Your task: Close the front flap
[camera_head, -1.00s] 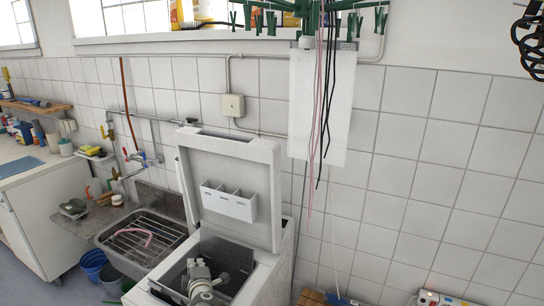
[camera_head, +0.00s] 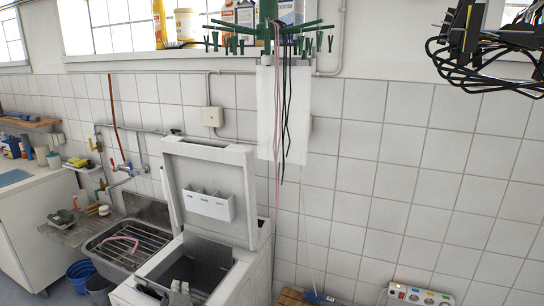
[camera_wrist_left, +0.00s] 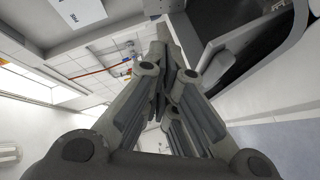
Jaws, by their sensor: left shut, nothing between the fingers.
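The top-loading washing machine (camera_head: 262,262) stands against the tiled wall. Its white lid (camera_head: 212,172) is raised, with a compartment tray (camera_head: 208,204) on the inner face. Below the lid is the grey opening (camera_head: 207,252). I cannot make out a separate front flap there. My left gripper (camera_head: 178,289) shows at the bottom edge of the head view, low over the front part of the opening. In the left wrist view its fingers (camera_wrist_left: 165,85) are together and empty, and a dark opening with a pale rim (camera_wrist_left: 282,42) is at the upper right. My right gripper is not in view.
A metal sink (camera_head: 128,243) with a wire rack adjoins the machine on the left. A green clothes hanger (camera_head: 268,28) with hanging cords is above right. A power strip (camera_head: 418,295) is at the lower right.

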